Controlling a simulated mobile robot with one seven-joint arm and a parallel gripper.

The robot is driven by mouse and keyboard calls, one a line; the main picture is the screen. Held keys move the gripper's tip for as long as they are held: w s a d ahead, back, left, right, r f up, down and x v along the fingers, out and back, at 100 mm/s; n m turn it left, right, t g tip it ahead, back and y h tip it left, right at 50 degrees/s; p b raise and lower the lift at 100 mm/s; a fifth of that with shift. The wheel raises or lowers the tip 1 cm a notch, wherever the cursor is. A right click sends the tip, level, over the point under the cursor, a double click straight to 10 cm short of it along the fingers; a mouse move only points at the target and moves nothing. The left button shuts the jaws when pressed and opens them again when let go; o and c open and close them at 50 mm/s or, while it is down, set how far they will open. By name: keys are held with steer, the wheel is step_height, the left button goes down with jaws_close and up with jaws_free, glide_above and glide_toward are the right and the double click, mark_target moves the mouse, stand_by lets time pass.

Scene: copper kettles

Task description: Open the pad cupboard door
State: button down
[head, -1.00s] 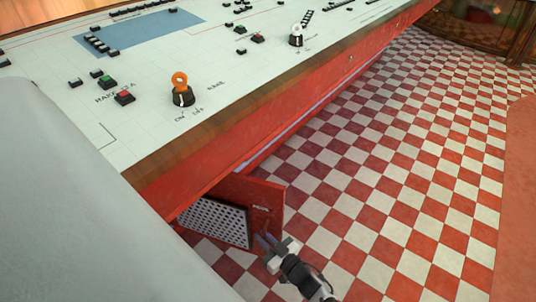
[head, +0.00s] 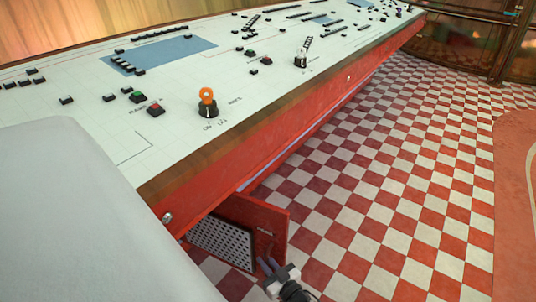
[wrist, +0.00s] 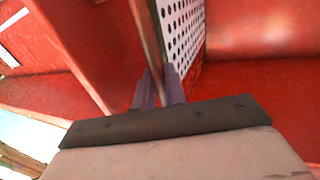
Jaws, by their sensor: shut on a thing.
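The red pad cupboard door (head: 268,226) stands swung out below the console's front at the bottom of the head view. A pale plate with round holes (head: 222,243) is beside it, on its left. The holed plate also shows at the top of the wrist view (wrist: 182,28). My gripper (head: 266,266) is at the door's lower outer part. In the wrist view my two purple fingers (wrist: 157,88) are shut around a thin upright edge beside the holed plate, which looks like part of the door. The fingers hide the exact grip spot. The hinge side is hidden under the console.
The long console (head: 185,125) with switches and an orange-topped knob (head: 207,100) overhangs the door. A large grey rounded surface (head: 60,220) fills the lower left. The red and white checkered floor (head: 370,200) to the right is clear.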

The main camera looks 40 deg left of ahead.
stand_by(0.4)
steer(key=c, duration=1.6)
jaws_free()
steer(key=shift+o, duration=0.2)
steer(key=shift+d, duration=0.1)
steer(key=s+d+p, duration=0.1)
steer(key=s+d, duration=0.1)
steer(key=d, duration=1.1)
steer(key=shift+d, duration=0.25)
